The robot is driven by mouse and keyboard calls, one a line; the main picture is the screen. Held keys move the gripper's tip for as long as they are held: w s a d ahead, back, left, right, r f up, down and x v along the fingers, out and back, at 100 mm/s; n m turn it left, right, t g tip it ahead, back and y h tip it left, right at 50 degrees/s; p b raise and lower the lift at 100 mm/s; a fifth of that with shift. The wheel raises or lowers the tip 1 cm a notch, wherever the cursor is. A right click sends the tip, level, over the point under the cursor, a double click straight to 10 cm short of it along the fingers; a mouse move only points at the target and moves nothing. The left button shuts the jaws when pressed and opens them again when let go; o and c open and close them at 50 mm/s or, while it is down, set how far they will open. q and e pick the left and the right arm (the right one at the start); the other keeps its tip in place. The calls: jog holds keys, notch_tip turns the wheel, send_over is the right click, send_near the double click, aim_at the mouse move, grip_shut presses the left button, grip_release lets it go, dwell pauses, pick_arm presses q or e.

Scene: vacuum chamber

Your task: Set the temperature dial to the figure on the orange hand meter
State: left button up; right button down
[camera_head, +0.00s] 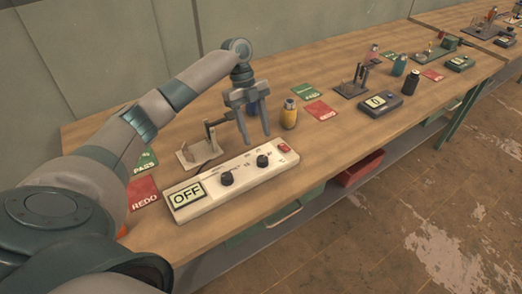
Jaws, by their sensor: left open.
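A white control box (210,193) lies on the near part of the bench, its display (186,195) reading OFF. It has two black dials, a left one (227,178) and a right one (262,161); their small markings are unreadable, so I cannot tell which is temperature. An orange-yellow upright object (289,116), apparently the hand meter, stands just right of my gripper; no figure can be read on it. My left gripper (254,139) is open, fingers pointing down, above and behind the box near the right dial, with nothing between them. My right gripper is out of view.
A small stand (201,152) is behind the box. A red switch (283,148) is at the box's right end. Red REDO cards (320,110) and green PASS cards (304,91) lie around. A dark display unit (379,104) and a black cylinder (411,82) stand farther right.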

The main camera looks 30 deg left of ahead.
aim_at(262, 158)
pick_arm(q)
jog(key=p+x, duration=0.1)
jog(key=x, duration=0.5)
jog(key=shift+s+d+f+p, duration=0.1)
jog(key=shift+d+f+p, duration=0.15)
jog(key=shift+p, duration=0.1)
jog(key=shift+s+d+f, duration=0.1)
jog(key=shift+d+f, duration=0.1)
jog(key=shift+f, duration=0.45)
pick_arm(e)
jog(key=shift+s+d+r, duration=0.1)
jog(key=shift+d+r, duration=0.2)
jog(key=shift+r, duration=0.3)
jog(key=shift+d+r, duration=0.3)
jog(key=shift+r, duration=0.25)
pick_arm(q)
jog(key=c, duration=1)
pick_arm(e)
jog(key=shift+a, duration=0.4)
